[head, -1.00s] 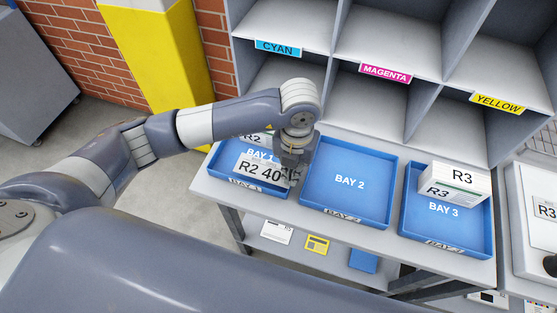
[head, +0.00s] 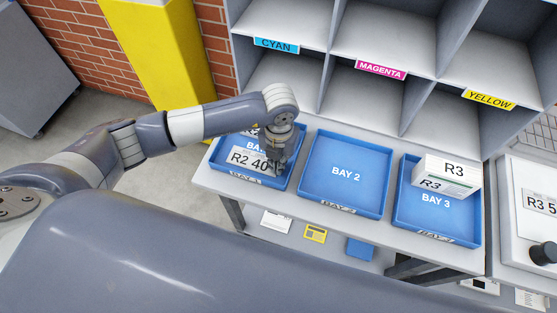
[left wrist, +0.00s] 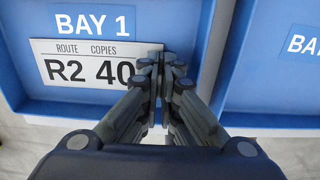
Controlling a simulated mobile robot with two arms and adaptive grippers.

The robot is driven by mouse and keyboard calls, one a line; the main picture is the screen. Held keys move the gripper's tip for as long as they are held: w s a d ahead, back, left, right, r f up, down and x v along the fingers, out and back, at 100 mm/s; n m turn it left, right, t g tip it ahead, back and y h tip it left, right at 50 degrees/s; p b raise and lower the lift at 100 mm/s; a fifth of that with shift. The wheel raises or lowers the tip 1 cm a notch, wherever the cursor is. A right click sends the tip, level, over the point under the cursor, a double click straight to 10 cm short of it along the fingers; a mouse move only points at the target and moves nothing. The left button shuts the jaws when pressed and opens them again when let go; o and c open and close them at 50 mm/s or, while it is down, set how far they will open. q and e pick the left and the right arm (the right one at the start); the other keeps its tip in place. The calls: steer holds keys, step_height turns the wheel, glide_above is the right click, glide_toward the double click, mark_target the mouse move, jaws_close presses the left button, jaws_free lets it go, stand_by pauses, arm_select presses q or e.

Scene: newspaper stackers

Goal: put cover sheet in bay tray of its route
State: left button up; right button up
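The cover sheet (head: 246,160), a white card printed R2 40, is over the front part of the blue Bay 1 tray (head: 284,180). In the left wrist view the cover sheet (left wrist: 85,73) lies just below the BAY 1 lettering, within the tray's outline (left wrist: 190,20). My left gripper (head: 274,168) is at the card's right end. In the left wrist view the gripper's fingers (left wrist: 166,68) are close together on that edge. I cannot tell whether the card touches the tray floor. My right gripper is not in view.
The Bay 2 tray (head: 345,190) is empty. The Bay 3 tray (head: 430,225) holds a white R3 bundle (head: 448,172). Pigeonholes labelled Cyan (head: 277,44), Magenta (head: 381,69) and Yellow (head: 489,99) rise behind. A white board with an R3 card (head: 540,202) is at right.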

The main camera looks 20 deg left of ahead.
arm_select(q)
steer(key=o, duration=0.4)
steer(key=shift+o, duration=0.2)
steer(key=shift+r, duration=0.5)
step_height(320, 180, up, 11)
steer(key=b, duration=0.3)
steer(key=shift+r+b, duration=0.2)
steer(key=shift+b, duration=0.2)
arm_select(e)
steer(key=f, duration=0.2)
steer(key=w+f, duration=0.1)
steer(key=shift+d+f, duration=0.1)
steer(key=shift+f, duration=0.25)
arm_select(q)
steer(key=shift+f, duration=0.1)
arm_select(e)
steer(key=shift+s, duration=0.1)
